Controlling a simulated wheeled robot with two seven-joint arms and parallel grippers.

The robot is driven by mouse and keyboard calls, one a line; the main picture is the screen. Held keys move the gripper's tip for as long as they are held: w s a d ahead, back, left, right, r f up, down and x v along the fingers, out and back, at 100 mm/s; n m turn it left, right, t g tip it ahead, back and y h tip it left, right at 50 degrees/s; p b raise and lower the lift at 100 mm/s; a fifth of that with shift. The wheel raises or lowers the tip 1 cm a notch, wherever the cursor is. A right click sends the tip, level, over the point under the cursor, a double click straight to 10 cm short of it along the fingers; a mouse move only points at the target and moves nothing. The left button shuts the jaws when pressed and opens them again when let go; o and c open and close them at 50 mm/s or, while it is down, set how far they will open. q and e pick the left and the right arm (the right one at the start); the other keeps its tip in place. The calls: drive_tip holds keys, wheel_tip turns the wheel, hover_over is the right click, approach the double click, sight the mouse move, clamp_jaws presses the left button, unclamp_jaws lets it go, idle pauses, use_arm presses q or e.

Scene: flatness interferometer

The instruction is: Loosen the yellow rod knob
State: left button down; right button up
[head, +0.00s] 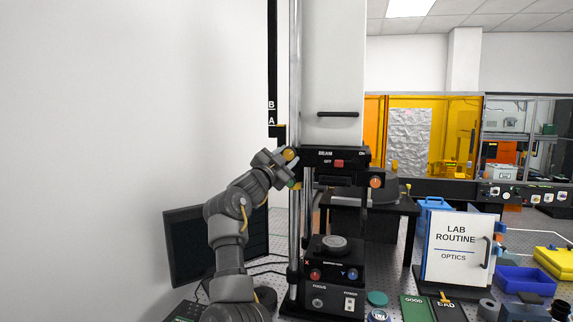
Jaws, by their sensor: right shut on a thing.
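The yellow rod knob (289,154) is a small round knob beside the upright metal rod (295,95), at the left end of the black beam unit (324,156). My right gripper (285,161) is at the knob and shut on it, with the arm reaching up from below. The gripper's fingers cover part of the knob, so its far side is hidden. My left gripper is not in view.
Below is a black base unit (333,279) with knobs and a switch. A dark monitor (190,246) stands behind my arm. A "LAB ROUTINE" sign (456,250) and blue bin (525,281) are at right.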

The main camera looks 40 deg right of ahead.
drive_tip(key=m+g, duration=0.2)
drive_tip(key=m, duration=0.2)
drive_tip(key=shift+r, duration=0.1)
drive_tip(key=shift+w+m+g+y, duration=0.1)
drive_tip(key=shift+m+g+y, duration=0.25)
drive_tip(key=shift+m, duration=0.75)
drive_tip(key=shift+m+g+y, duration=0.25)
drive_tip(key=shift+m+y, duration=0.2)
drive_tip(key=shift+m, duration=0.65)
drive_tip(key=o, duration=1)
drive_tip(key=shift+a, duration=0.25)
drive_tip(key=shift+b+v, duration=2.7)
drive_tip(key=shift+v, duration=2.45)
